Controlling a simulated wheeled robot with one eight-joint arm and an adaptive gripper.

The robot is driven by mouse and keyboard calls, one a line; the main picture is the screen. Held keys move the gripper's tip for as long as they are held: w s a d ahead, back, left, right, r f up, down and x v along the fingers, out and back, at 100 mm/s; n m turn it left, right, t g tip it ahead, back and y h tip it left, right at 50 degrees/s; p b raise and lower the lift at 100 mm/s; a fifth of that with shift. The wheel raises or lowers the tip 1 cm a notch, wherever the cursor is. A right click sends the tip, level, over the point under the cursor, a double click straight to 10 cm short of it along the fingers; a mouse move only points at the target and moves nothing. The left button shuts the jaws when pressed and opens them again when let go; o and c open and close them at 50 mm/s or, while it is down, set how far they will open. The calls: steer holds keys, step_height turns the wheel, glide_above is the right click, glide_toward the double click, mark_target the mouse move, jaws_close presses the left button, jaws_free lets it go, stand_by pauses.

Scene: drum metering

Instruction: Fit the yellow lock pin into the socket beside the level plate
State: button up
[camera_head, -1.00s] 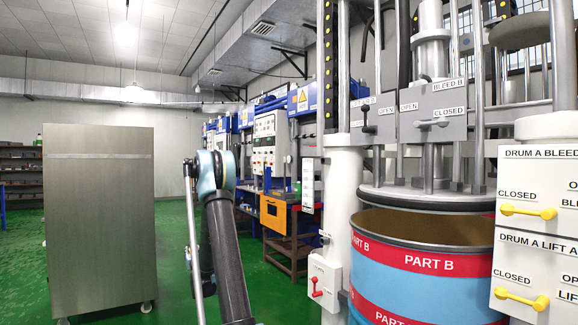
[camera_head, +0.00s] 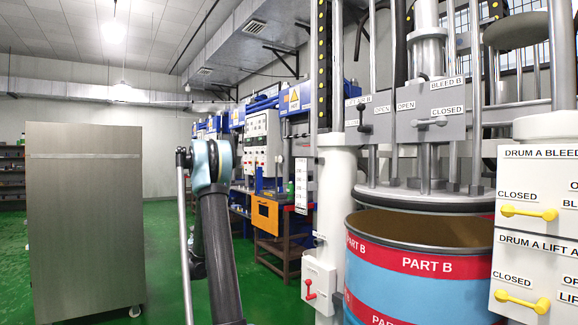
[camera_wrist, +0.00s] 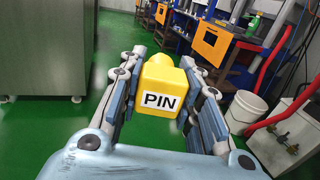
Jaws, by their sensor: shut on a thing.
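The yellow lock pin (camera_wrist: 164,77), a block with a white label reading PIN, is in the wrist view. My gripper (camera_wrist: 160,92) is shut on it, with finger pads on its left and right sides. The pin is held up over green floor, apart from other things. In the head view my arm shows, but the gripper and pin do not. A white level plate (camera_head: 301,185) with small marks hangs beside the white column in the head view. I cannot make out the socket for certain.
A blue and red PART B drum (camera_head: 420,272) stands under a press plate (camera_head: 430,198). White boxes with yellow levers (camera_head: 528,214) are at the right. A metal cabinet (camera_head: 85,220) stands left. The wrist view shows a white bucket (camera_wrist: 245,113). Green floor lies open between.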

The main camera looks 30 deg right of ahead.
steer(key=s+d+r+m+g+h, duration=0.3)
steer(key=s+d+r+m+h, duration=0.15)
steer(key=d+r, duration=0.5)
steer(key=s+d+r+m+g+h, duration=0.3)
steer(key=s+d+r+h, duration=0.2)
steer(key=d+r, duration=0.5)
steer(key=s+d+r+m+g+h, duration=0.2)
steer(key=s+d+r+g, duration=0.3)
steer(key=s+r, duration=0.3)
steer(key=s+d+r+m+g+h, duration=0.2)
steer(key=s+d+r+m+g, duration=0.3)
steer(key=s, duration=1)
step_height(320, 180, up, 4)
steer(key=shift+d+r, duration=0.2)
steer(key=shift+d, duration=0.8)
steer(key=shift+s+h, duration=0.1)
steer(key=shift+h, duration=0.15)
steer(key=shift+w+d, duration=0.15)
steer(key=shift+d, duration=1.3)
steer(key=shift+w+d, duration=0.1)
steer(key=shift+d, duration=1.3)
steer(key=shift+w+d, duration=0.1)
steer(key=shift+d, duration=1.85)
